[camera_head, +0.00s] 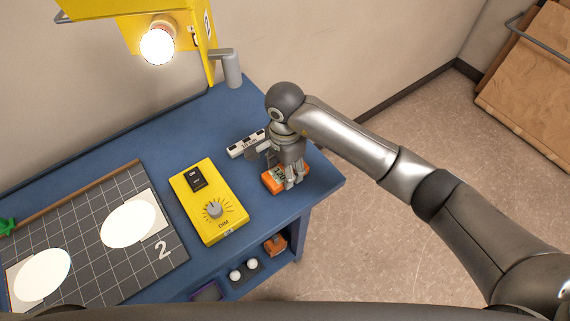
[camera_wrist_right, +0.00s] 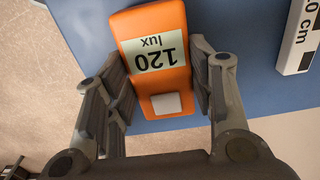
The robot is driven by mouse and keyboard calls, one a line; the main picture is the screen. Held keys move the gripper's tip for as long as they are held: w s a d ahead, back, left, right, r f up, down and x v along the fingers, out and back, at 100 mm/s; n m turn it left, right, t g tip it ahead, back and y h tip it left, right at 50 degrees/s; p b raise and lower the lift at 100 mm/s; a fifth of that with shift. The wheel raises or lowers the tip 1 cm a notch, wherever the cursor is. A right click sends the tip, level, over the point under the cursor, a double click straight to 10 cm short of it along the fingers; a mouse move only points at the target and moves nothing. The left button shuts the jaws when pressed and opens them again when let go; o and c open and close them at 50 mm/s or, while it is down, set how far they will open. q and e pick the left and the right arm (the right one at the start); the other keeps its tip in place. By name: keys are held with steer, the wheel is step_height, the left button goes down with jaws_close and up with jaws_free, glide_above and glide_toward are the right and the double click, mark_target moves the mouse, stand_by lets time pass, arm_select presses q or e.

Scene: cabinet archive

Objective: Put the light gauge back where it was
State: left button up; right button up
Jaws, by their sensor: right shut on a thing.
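The light gauge (camera_head: 271,184) is a small orange box near the right end of the blue table. In the right wrist view the light gauge (camera_wrist_right: 170,22) has a display reading "120 lux" and a pale square below it. My right gripper (camera_head: 292,182) reaches down over it and is shut on it. In the wrist view the fingers of my right gripper (camera_wrist_right: 157,85) lie on both sides of the gauge. I cannot tell whether the gauge touches the table top. My left gripper is not in view.
A yellow dimmer box (camera_head: 228,191) with a knob stands left of the gauge. A black-and-white scale bar (camera_head: 240,148) lies behind it. A gridded dark mat (camera_head: 100,270) bears white ovals. A lit yellow lamp (camera_head: 157,45) hangs above. Under the table top, a shelf holds white balls (camera_head: 252,264) and an orange-brown block (camera_head: 275,245).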

steer(key=shift+f, duration=0.25)
steer(key=shift+f, duration=0.15)
steer(key=o, duration=1.2)
